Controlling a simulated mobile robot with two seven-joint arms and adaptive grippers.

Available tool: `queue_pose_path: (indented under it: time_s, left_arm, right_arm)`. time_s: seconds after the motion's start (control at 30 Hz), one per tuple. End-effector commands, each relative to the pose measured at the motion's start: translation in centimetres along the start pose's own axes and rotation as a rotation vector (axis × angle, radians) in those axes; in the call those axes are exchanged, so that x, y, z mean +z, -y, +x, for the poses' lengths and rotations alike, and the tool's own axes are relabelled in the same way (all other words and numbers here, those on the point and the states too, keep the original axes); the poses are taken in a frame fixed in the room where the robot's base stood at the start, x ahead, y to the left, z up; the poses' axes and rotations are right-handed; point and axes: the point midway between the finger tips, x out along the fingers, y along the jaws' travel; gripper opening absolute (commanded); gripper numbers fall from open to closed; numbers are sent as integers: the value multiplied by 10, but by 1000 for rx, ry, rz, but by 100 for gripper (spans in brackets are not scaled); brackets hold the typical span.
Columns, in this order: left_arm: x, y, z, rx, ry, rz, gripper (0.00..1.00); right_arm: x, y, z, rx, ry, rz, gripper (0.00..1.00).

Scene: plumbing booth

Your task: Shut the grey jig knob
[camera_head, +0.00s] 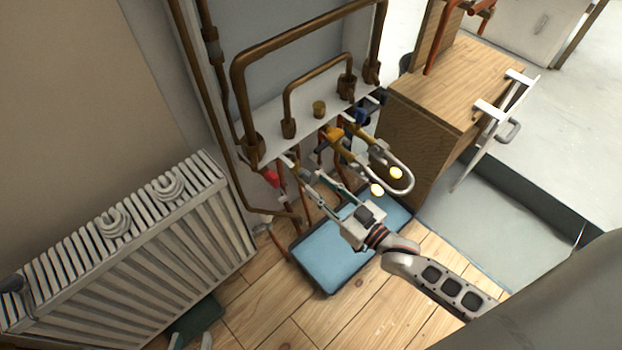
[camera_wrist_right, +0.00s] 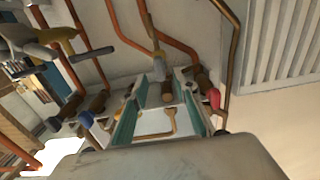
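The grey knob (camera_head: 305,174) is a small grey piece on the pipe row under the white manifold shelf, between the red knob and the yellow handle. My right gripper (camera_head: 315,184) reaches up to it from the lower right, its fingers spread. In the right wrist view, a grey piece (camera_wrist_right: 159,72) appears just beyond the gap between the teal fingers (camera_wrist_right: 160,100); I cannot tell whether they touch it. My left gripper (camera_head: 191,341) shows only its tips at the bottom edge, apart and far from the knob.
A red knob (camera_head: 270,178) is left of the grey one; the yellow handle (camera_head: 335,133) and blue knob (camera_head: 361,116) are right. Copper pipes (camera_head: 240,90) frame the shelf. A radiator (camera_head: 130,240) stands left, a blue mat (camera_head: 335,256) lies below, and a wooden cabinet (camera_head: 450,85) stands right.

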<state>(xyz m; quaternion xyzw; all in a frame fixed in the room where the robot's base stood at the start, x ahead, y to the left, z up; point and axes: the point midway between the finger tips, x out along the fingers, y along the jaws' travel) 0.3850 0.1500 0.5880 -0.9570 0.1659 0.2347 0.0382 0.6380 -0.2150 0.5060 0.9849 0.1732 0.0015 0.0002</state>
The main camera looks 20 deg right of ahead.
Motion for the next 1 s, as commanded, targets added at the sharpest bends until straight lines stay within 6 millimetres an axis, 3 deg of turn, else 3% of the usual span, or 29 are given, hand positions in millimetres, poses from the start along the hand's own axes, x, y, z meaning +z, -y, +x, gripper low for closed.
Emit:
queue_pose_path:
  time_s: [0.23, 0.6, 0.73, 1.0]
  left_arm:
    - [-1, -3, 2, 5, -8, -19, 28]
    - [-4, -4, 2, 6, -14, -22, 28]
    - [-4, -4, 2, 6, -14, -22, 28]
    - [-5, -4, 2, 6, -17, -22, 28]
  right_arm:
    - [4, 1, 30, 0, 4, 1, 28]
    - [1, 1, 37, 0, 3, 1, 28]
    - [2, 1, 36, 0, 3, 1, 0]
    - [0, 0, 37, 0, 1, 6, 0]
